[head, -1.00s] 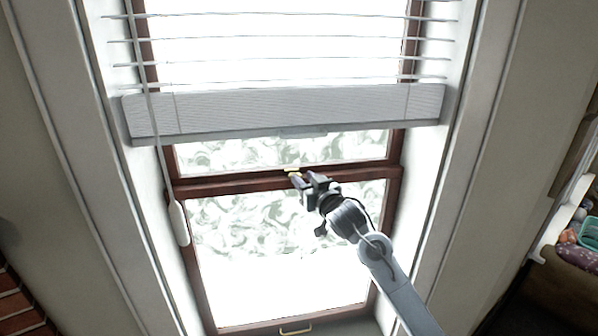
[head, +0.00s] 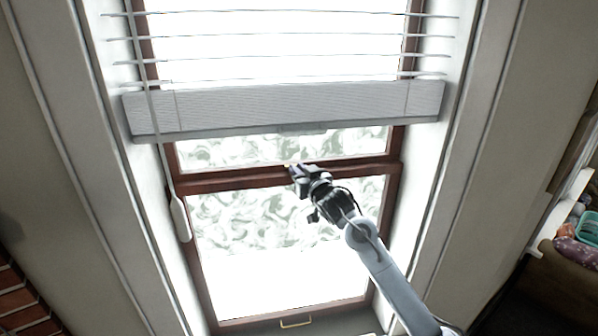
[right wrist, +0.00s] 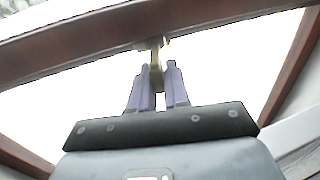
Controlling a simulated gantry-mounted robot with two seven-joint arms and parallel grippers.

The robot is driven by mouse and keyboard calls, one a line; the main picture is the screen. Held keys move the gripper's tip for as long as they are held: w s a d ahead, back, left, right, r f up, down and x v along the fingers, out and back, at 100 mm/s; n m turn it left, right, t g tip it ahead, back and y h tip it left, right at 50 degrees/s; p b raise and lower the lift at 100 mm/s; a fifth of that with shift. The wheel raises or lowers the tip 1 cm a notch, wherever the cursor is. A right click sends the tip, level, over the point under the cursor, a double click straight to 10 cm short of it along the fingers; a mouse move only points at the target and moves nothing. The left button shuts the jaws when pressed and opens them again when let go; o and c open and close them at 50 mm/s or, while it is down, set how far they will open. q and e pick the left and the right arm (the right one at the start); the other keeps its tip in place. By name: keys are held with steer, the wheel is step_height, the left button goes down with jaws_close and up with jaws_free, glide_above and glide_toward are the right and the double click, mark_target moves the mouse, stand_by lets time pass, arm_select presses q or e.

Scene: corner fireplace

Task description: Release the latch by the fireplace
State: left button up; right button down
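The latch (right wrist: 156,55) is a small brass-coloured fitting on the window's brown cross rail. In the right wrist view its lever hangs down between the two purple fingers of my right gripper (right wrist: 158,75), which sit close on either side of it. The gripper appears shut on the lever, with little gap visible. In the head view my right gripper (head: 294,170) is at the middle of the rail and covers most of the latch. My left gripper is not in view.
A grey blind (head: 285,107) hangs above the rail, with a cord and white pull (head: 181,218) at the left. The brown cross rail (head: 230,181) spans the window. A brass handle (head: 296,324) sits at the bottom. Brickwork (head: 20,300) shows at lower left.

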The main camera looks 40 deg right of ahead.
steer(key=m+h+b, duration=0.1)
steer(key=h, duration=0.1)
steer(key=a+m+g+h+b, duration=0.1)
steer(key=m+h, duration=0.1)
steer(key=shift+w+g+b, duration=0.2)
steer(key=shift+g+b, duration=0.1)
stand_by(0.4)
steer(key=c, duration=1.2)
jaws_free()
steer(key=shift+a, duration=0.1)
